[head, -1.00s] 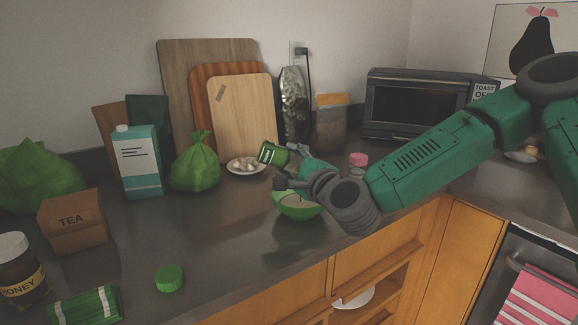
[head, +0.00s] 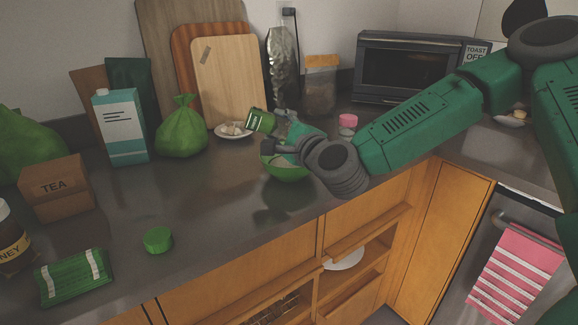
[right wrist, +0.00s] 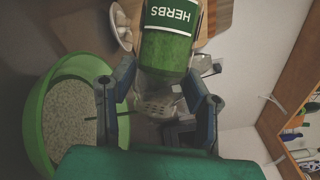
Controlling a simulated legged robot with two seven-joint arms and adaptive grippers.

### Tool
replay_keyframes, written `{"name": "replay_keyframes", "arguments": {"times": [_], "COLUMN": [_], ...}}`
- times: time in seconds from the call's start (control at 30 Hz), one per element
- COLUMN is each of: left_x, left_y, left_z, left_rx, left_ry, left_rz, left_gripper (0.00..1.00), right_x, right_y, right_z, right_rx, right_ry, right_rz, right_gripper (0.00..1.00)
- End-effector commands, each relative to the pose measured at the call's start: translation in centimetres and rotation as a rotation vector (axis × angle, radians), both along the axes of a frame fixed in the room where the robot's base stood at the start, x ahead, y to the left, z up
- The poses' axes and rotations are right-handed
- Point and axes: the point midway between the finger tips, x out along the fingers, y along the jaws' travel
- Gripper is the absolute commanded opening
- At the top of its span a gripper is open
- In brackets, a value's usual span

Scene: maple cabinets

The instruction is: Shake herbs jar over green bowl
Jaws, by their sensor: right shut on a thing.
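The green herbs jar (head: 261,121) is held tilted above the green bowl (head: 284,171). In the right wrist view the jar (right wrist: 167,50) shows its HERBS label and a clear end with holes. My right gripper (head: 284,141) is shut on the jar; its fingers (right wrist: 160,97) sit on either side of it in the right wrist view. The bowl (right wrist: 37,125) there is on the left and holds a pale grainy content. A green round lid (head: 157,240) lies on the counter, apart from the bowl. My left gripper is not in view.
A white plate with pale pieces (head: 233,131), a green bag (head: 181,128) and cutting boards (head: 230,85) stand behind the bowl. A pink-lidded jar (head: 347,124) and a toaster oven (head: 405,70) are to the right. The counter's front edge is close to the bowl.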

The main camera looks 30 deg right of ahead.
Motion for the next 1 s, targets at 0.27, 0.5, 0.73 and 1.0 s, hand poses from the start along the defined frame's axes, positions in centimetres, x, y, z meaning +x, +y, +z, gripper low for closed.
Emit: {"name": "replay_keyframes", "arguments": {"times": [0.27, 0.5, 0.73, 1.0], "left_x": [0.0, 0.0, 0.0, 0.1], "left_y": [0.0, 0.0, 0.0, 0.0], "left_z": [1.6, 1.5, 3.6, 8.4], "left_rx": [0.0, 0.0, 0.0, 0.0], "left_ry": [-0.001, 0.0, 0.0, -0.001], "left_rz": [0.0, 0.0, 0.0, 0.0], "left_gripper": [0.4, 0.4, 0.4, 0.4], "right_x": [0.0, 0.0, 0.3, 0.4], "right_y": [0.0, 0.0, 1.1, 1.4], "right_z": [2.2, 2.1, 2.0, 1.6], "right_rx": [0.0, 0.0, -0.082, -0.335], "right_ry": [0.0, -0.001, 0.057, 0.195], "right_rz": [0.001, 0.0, 0.017, 0.021], "right_gripper": [0.06, 0.06, 0.06, 0.06]}}
